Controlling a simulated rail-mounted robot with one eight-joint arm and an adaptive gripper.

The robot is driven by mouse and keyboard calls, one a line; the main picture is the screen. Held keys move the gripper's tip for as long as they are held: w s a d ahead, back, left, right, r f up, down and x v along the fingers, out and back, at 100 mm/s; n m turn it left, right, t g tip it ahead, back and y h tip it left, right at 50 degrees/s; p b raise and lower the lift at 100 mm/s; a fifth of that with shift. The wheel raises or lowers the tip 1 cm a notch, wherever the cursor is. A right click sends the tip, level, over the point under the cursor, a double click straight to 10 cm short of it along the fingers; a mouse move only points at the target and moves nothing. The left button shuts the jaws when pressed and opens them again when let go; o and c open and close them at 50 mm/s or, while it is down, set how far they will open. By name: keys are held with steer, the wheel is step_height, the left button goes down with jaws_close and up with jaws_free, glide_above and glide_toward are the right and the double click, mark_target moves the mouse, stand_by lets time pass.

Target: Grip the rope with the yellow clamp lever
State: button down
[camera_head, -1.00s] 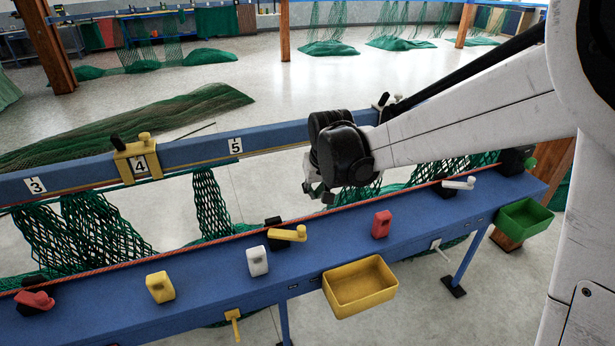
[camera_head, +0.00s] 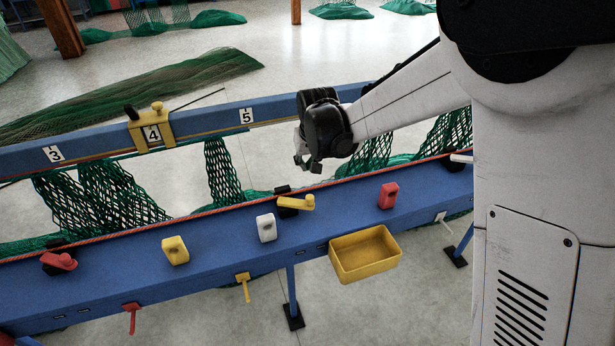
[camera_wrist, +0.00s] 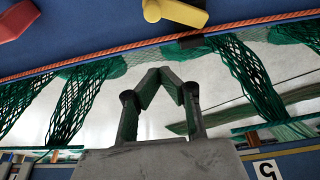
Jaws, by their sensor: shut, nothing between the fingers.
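The yellow clamp lever (camera_head: 296,203) sits on a black clamp (camera_head: 284,191) at the back edge of the blue bench. The orange rope (camera_head: 120,235) runs along that back edge and passes at the clamp. My gripper (camera_head: 308,164) hangs above and behind the bench, apart from the lever and slightly right of it. In the wrist view, my gripper's fingertips (camera_wrist: 160,76) meet, with nothing held. The yellow lever (camera_wrist: 176,12) lies beyond the fingertips at the top edge, partly cut off, with the rope (camera_wrist: 215,28) below it.
On the bench stand a white block (camera_head: 266,228), a yellow block (camera_head: 175,250), a red block (camera_head: 388,195) and a red lever (camera_head: 60,261). A yellow bin (camera_head: 365,255) hangs at the front. A blue rail (camera_head: 200,125) and green nets (camera_head: 100,190) lie behind.

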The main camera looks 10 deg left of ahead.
steer(key=p, duration=0.1)
glide_above(296, 200)
steer(key=w+d, duration=0.2)
steer(key=w, duration=0.3)
step_height(296, 200, down, 8)
steer(key=shift+s+d+f+p, duration=0.15)
steer(key=shift+s+d+p, duration=0.15)
steer(key=shift+s, duration=0.4)
steer(key=shift+s+d+f+p, duration=0.2)
steer(key=shift+s+d+p, duration=0.05)
steer(key=shift+s, duration=0.45)
steer(key=shift+s+d+f+p, duration=0.15)
steer(key=shift+s+d+p, duration=0.15)
steer(key=shift+s, duration=0.4)
